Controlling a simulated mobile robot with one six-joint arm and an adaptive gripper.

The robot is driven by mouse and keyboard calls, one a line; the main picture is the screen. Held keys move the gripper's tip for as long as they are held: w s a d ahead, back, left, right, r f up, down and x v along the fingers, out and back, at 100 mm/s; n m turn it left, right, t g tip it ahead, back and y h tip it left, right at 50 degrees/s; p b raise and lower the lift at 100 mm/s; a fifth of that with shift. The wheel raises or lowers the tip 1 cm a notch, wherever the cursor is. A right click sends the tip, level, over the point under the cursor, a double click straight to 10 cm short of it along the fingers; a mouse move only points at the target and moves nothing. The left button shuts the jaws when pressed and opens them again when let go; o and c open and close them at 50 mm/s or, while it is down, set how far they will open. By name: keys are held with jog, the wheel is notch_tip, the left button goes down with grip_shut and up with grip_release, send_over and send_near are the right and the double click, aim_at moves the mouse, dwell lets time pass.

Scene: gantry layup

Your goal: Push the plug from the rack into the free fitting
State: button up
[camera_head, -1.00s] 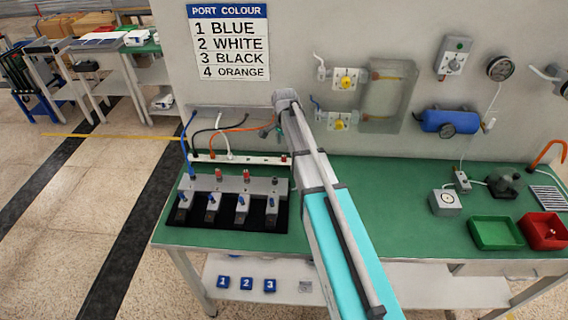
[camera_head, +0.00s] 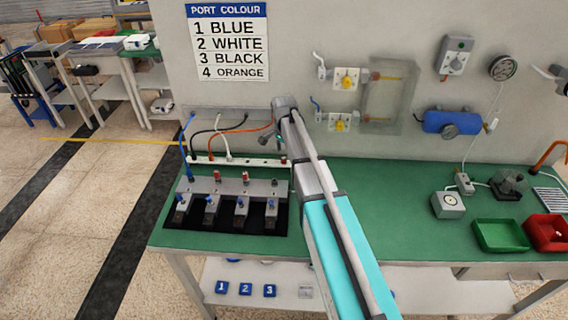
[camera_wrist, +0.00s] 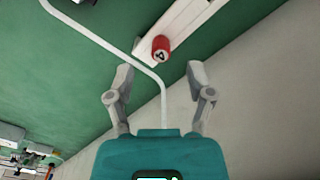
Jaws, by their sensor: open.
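A white rack strip (camera_head: 240,160) lies along the back of the bench, with black, white and orange hoses ending at it. A red plug (camera_wrist: 161,48) with a dark mark on its round end sits on the strip in the wrist view. My gripper (camera_wrist: 164,82) is open, with the red plug beyond its fingertips and nothing between them but a white hose crossing the view. In the head view my gripper (camera_head: 279,138) is above the strip's right end. A grey fitting block (camera_head: 232,187) stands in front; a blue hose reaches its left end and two red pieces stand on it.
Several blue-topped grey valves (camera_head: 241,210) stand on a black mat before the block. A green tray (camera_head: 500,236) and a red tray (camera_head: 547,233) are at the right. A port colour sign (camera_head: 229,42) hangs on the wall behind. The bench middle is mostly clear.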

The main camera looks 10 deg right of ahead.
aim_at(284, 158)
jog(key=shift+f+b, duration=1.7)
jog(key=shift+f, duration=0.3)
jog(key=c, duration=0.8)
